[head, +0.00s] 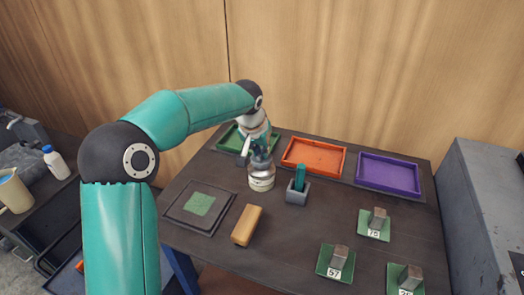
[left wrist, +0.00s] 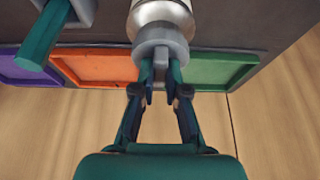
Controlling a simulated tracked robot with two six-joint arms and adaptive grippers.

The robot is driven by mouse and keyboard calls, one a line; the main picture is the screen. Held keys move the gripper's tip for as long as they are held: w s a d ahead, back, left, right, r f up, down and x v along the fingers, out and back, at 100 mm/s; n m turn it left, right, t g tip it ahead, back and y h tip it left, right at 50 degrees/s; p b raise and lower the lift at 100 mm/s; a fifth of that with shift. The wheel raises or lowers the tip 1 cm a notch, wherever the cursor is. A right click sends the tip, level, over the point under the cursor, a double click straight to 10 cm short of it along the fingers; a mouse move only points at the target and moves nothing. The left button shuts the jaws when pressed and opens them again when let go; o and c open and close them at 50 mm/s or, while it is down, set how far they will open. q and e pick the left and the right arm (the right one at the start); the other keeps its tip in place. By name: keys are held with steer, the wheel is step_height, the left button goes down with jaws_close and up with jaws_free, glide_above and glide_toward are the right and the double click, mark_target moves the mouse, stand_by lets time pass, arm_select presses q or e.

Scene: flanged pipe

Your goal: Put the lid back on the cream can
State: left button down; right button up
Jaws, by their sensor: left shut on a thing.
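The cream can (head: 261,180), a pale cylinder with a printed label, stands upright on the dark table. My left gripper (head: 260,152) comes down over its top, and its fingers hide part of it. In the left wrist view the gripper (left wrist: 161,73) is shut on the grey lid (left wrist: 163,40), near its middle. The lid lies in line with the can (left wrist: 163,12), at or very close to its mouth. I cannot tell whether it is fully seated. My right gripper is not in view.
A grey holder (head: 298,196) with a green piece stands close right of the can. A tan block (head: 246,225) lies in front. Green (head: 233,140), orange (head: 314,154) and purple (head: 388,174) trays line the back. Numbered weights on green pads are at right.

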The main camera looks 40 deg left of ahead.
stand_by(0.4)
arm_select(q)
steer(key=c, duration=0.6)
jaws_free()
steer(key=shift+c, duration=0.2)
steer(key=shift+r+p, duration=2.9)
steer(key=shift+r, duration=0.6)
steer(key=shift+c, duration=0.2)
jaws_close()
steer(key=shift+f, duration=0.25)
